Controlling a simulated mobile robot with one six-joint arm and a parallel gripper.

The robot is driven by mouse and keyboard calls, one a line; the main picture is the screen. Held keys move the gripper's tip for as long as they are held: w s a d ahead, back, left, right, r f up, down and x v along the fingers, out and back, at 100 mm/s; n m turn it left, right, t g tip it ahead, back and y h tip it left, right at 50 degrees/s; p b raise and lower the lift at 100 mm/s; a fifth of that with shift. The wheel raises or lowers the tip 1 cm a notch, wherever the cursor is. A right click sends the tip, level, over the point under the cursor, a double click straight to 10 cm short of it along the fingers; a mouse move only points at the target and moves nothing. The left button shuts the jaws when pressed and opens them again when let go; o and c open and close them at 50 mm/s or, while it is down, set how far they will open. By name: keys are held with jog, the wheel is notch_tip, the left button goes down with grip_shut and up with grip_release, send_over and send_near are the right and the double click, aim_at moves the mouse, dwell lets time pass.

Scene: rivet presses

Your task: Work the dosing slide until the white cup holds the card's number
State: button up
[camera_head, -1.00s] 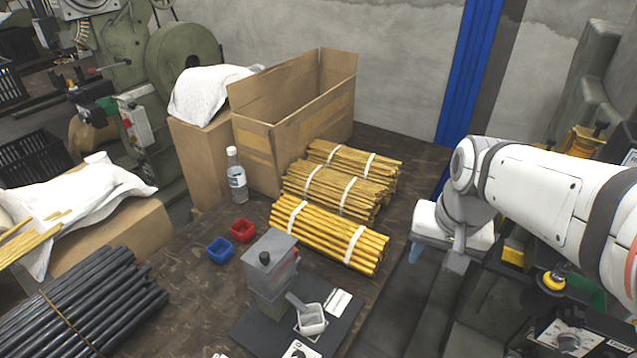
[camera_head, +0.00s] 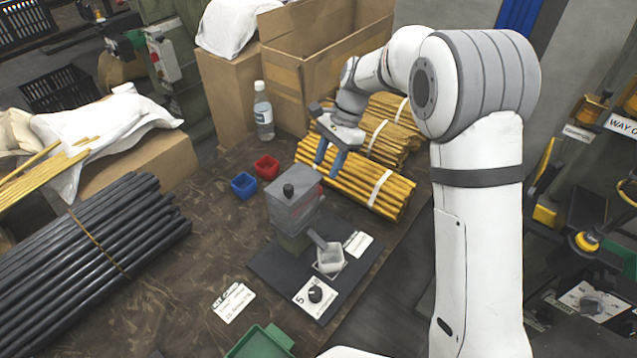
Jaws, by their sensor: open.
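The cup's contents are too small to make out. A small white card (camera_head: 358,243) lies on the plate right of the cup, its print unreadable. A white dial plate (camera_head: 316,296) bears a black knob and a 5. My gripper (camera_head: 329,164) is open and empty, above and behind the device, apart from it, fingers pointing down.
Another printed card (camera_head: 234,303) lies on the table at front left. A green tray (camera_head: 262,343) is at the front edge. Blue (camera_head: 243,185) and red (camera_head: 267,167) bins, a bottle (camera_head: 263,112) and yellow rod bundles (camera_head: 375,183) stand behind. Black rods (camera_head: 90,240) lie left.

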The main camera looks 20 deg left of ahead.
jog(key=x, duration=0.6)
jog(key=shift+s+f, duration=0.15)
jog(key=shift+f, duration=0.2)
jog(key=shift+c, duration=0.5)
grip_shut()
